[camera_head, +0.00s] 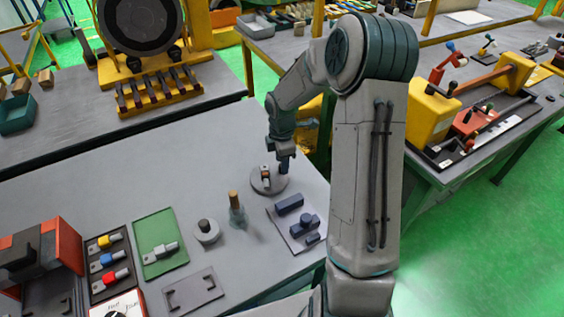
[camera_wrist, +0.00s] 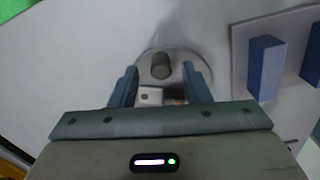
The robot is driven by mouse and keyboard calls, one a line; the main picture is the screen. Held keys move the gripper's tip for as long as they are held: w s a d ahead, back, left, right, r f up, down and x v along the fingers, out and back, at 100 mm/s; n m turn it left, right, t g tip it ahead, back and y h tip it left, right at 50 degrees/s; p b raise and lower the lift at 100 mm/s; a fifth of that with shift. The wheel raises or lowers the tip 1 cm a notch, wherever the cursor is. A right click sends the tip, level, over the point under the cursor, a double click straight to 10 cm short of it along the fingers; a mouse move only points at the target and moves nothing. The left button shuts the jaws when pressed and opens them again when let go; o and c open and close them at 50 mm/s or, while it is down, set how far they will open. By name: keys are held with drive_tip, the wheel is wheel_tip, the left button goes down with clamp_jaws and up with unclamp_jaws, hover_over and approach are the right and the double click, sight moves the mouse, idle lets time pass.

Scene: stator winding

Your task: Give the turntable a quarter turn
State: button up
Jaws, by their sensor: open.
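The turntable (camera_head: 268,186) is a grey round disc on the grey table, with a small block and upright post on it. It also shows in the wrist view (camera_wrist: 198,66), where a dark round post (camera_wrist: 161,66) stands on it. My gripper (camera_head: 286,166) is at the turntable's far right side in the head view. In the wrist view my gripper (camera_wrist: 158,80) is open, its two blue fingers apart on either side of a small light block (camera_wrist: 150,96). The block's lower part is hidden by the gripper body. I cannot tell whether the fingers touch anything.
A plate with blue blocks (camera_head: 297,222) lies close by; it also shows in the wrist view (camera_wrist: 242,50). A wooden-handled tool (camera_head: 236,208), a round grey part (camera_head: 206,231) and a green tray (camera_head: 160,243) stand to the left. The table behind the turntable is clear.

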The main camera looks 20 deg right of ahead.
wheel_tip(320, 180, up, 13)
drive_tip(key=b, duration=0.1)
drive_tip(key=shift+s, duration=0.1)
idle(0.5)
drive_tip(key=s+a+r+m+t, duration=0.1)
drive_tip(key=s+a+r+m, duration=0.1)
drive_tip(key=s+m, duration=0.6)
drive_tip(key=s+a+r+m+t, duration=0.2)
drive_tip(key=s+m, duration=0.7)
drive_tip(key=s, duration=0.7)
drive_tip(key=shift+s+a+r+m, duration=0.3)
drive_tip(key=shift+s+a+r, duration=0.1)
drive_tip(key=shift+r, duration=0.3)
